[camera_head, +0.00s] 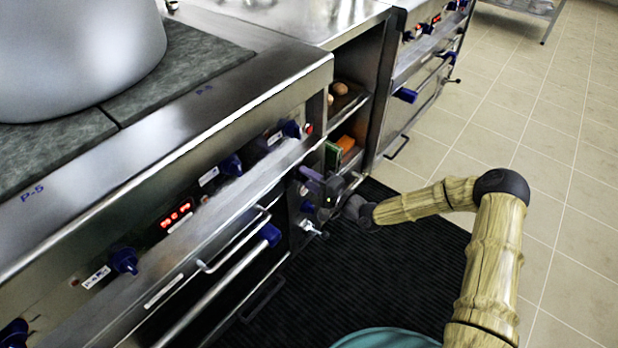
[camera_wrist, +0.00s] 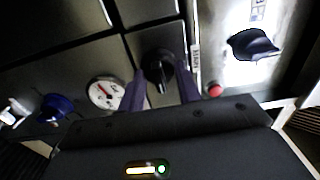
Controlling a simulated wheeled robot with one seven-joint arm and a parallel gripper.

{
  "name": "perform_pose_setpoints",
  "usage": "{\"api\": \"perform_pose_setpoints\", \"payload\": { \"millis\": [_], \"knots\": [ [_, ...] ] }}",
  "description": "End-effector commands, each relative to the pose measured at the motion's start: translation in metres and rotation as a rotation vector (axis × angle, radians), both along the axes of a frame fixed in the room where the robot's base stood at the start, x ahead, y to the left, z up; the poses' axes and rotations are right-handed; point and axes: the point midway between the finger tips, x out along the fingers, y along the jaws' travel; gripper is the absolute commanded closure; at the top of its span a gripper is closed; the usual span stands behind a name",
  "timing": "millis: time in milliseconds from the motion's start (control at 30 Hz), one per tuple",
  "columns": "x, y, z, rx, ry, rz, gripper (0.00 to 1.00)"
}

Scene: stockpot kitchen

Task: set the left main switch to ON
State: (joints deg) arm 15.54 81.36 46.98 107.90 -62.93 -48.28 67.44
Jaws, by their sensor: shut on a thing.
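A black rotary switch (camera_wrist: 159,69) sits on the dark front panel in the wrist view, with a raised grip bar across it. My gripper (camera_wrist: 160,82) has one dark purple finger on each side of this switch and is shut on it. I cannot read the switch's ON or OFF marks. In the head view my gripper (camera_head: 320,188) is at the right end of the near stove's front. There the fingers and wrist hide the switch.
A round white gauge (camera_wrist: 105,93) and a blue knob (camera_wrist: 55,107) are left of the switch; a red button (camera_wrist: 215,90) is right. The near stove has blue knobs (camera_head: 231,165), a handle rail (camera_head: 225,283) and a big pot (camera_head: 75,50). Tiled floor (camera_head: 560,180) is clear at right.

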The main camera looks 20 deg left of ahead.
Motion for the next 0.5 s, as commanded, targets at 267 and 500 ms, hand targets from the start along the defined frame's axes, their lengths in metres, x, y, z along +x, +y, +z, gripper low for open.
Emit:
{"api": "perform_pose_setpoints", "payload": {
  "millis": [267, 500],
  "knots": [
    [-0.0004, -0.0006, -0.0021, 0.001, 0.016, 0.000, 0.89],
    [-0.0002, -0.0007, -0.0020, 0.001, 0.016, -0.001, 0.55]
  ]
}}
